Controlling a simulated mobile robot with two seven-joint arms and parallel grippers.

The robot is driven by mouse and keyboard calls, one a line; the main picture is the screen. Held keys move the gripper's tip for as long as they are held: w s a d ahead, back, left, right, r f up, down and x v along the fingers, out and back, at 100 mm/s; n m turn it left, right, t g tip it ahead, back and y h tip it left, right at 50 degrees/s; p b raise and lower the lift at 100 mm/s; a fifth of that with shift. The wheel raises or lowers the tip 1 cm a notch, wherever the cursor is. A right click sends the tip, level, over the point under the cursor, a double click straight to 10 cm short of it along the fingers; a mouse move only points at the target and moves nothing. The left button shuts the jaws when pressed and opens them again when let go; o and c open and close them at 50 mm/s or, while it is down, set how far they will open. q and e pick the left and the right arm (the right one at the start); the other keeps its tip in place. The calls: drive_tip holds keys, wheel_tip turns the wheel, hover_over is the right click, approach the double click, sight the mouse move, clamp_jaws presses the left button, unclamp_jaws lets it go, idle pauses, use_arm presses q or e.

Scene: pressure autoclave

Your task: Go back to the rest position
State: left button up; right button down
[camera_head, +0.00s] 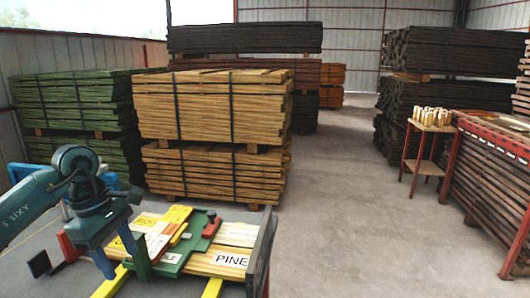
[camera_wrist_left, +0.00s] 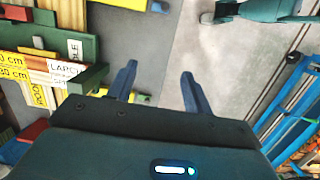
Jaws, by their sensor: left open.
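My left gripper (camera_head: 122,264) is at the lower left of the head view, with its fingers pointing down beside the left end of a bench of labelled boards. In the left wrist view its two fingers (camera_wrist_left: 158,72) are apart, with only grey floor showing between them. It holds nothing. The boards (camera_head: 205,262) carry labels, one reading PINE; a LARCH label (camera_wrist_left: 65,70) shows in the left wrist view. I cannot tell whether a finger touches the bench. My right gripper is not in view.
A green plate with a red handle (camera_head: 211,224) lies across the boards. A dark upright panel (camera_head: 262,245) stands at their right end. Strapped timber stacks (camera_head: 212,105) stand behind. A small table (camera_head: 430,128) with wooden pieces is at right. The middle floor (camera_head: 350,210) is clear.

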use_arm(q)
drive_tip(key=d+f+g+h, duration=0.1)
drive_tip(key=d+f+h, duration=0.35)
drive_tip(key=d, duration=0.55)
drive_tip(key=s+d+n+t+h, duration=0.3)
drive_tip(key=d+n+h, duration=0.4)
drive_tip(key=d+n, duration=0.1)
drive_tip(key=s+d+n+t+h, duration=0.2)
drive_tip(key=d+n+h, duration=0.5)
drive_tip(key=d+n, duration=0.1)
drive_tip(key=a+f+n+t+y, duration=0.4)
drive_tip(key=f+n+t+y, duration=0.25)
drive_tip(key=n, duration=0.65)
drive_tip(key=a+f+n+t+y, duration=0.45)
drive_tip(key=n+t+y, duration=0.2)
drive_tip(key=n, duration=0.75)
drive_tip(key=s+a+f+n+g+y, duration=0.2)
drive_tip(key=s+f+n+g+y, duration=0.2)
drive_tip(key=s+f+n, duration=0.5)
drive_tip(key=s+f+g, duration=0.2)
drive_tip(key=s+f, duration=0.1)
drive_tip(key=f, duration=0.1)
drive_tip(key=shift+a+f+n, duration=0.15)
drive_tip(key=shift+f+n, duration=0.15)
drive_tip(key=shift+n, duration=0.1)
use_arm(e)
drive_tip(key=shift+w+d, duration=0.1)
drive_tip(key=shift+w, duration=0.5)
use_arm(q)
drive_tip(key=shift+y, duration=0.25)
